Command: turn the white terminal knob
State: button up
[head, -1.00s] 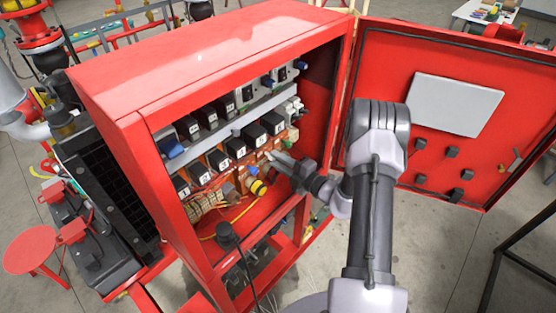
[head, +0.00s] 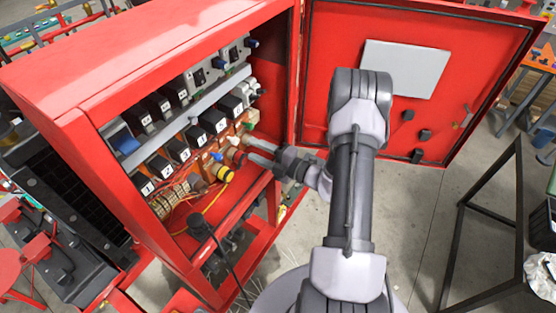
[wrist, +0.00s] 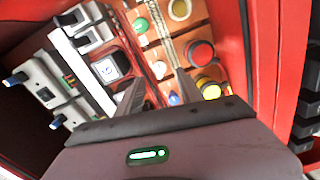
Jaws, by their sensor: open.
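The white terminal knob (wrist: 158,68) shows in the wrist view between a green knob (wrist: 141,25) and a blue knob (wrist: 172,97). In the head view it is the small white knob (head: 231,140) low at the right end of the cabinet's panel. My gripper (wrist: 158,88) is open and empty, with its fingers pointing at the panel and the white knob lying just beyond the gap between them. In the head view my gripper (head: 249,149) is just right of the knob. I cannot tell whether a finger touches it.
A red button (wrist: 200,52) and a yellow button (wrist: 208,88) sit close to the right finger. Black numbered relays (head: 195,137) fill the panel to the left. The red cabinet's side wall and open door (head: 420,50) bound the space on the right.

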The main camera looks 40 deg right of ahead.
jog(key=v, duration=1.1)
jog(key=shift+s+b, duration=0.3)
jog(key=shift+b, duration=0.15)
jog(key=shift+d, duration=0.1)
